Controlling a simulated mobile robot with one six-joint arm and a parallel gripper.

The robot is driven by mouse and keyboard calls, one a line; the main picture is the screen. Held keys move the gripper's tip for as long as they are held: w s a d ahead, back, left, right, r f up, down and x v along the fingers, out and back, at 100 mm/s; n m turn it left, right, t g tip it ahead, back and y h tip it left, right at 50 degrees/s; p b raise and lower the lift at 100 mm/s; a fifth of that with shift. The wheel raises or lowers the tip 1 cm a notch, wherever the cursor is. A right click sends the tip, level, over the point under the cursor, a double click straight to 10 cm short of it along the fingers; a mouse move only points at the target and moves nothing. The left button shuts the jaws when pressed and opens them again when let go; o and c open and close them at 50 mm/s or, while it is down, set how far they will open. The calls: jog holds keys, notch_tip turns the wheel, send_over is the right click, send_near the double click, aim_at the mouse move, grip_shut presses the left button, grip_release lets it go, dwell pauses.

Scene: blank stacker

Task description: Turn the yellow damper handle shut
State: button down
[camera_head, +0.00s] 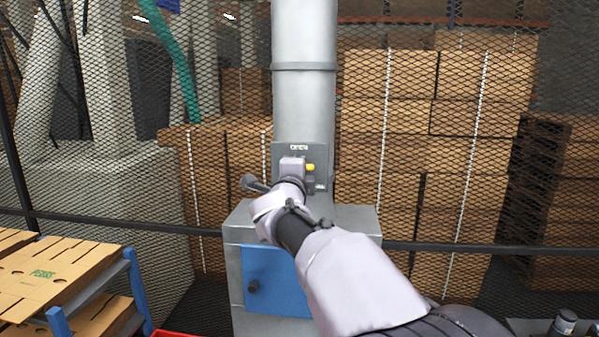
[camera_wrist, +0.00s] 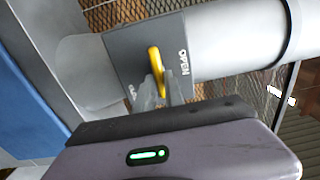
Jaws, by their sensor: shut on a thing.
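The yellow damper handle (camera_wrist: 154,57) is on a dark grey plate (camera_wrist: 122,52) on the round metal duct (camera_wrist: 235,42). In the wrist view it lies roughly crosswise to the duct. My gripper (camera_wrist: 161,82) is shut on the handle, with a finger on each side of its lower part. The word OPEN is beside the handle; a second label is partly hidden by a finger. In the head view only a small yellow end of the handle (camera_head: 310,167) shows, right of my gripper (camera_head: 293,168), which hides the rest.
Below the duct is a grey box (camera_head: 366,222) with a blue door (camera_head: 275,280). A wire mesh fence with a dark rail (camera_head: 450,247) stands behind it, with stacked cartons (camera_head: 388,75) beyond. A blue-framed rack (camera_head: 137,285) holding flat cardboard is at lower left.

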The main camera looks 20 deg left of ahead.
jog(key=c, duration=1.4)
grip_release()
jog(key=shift+c, duration=0.2)
jog(key=b+v, duration=0.2)
jog(key=v, duration=1.5)
jog(key=shift+s, duration=0.2)
jog(key=shift+b, duration=0.3)
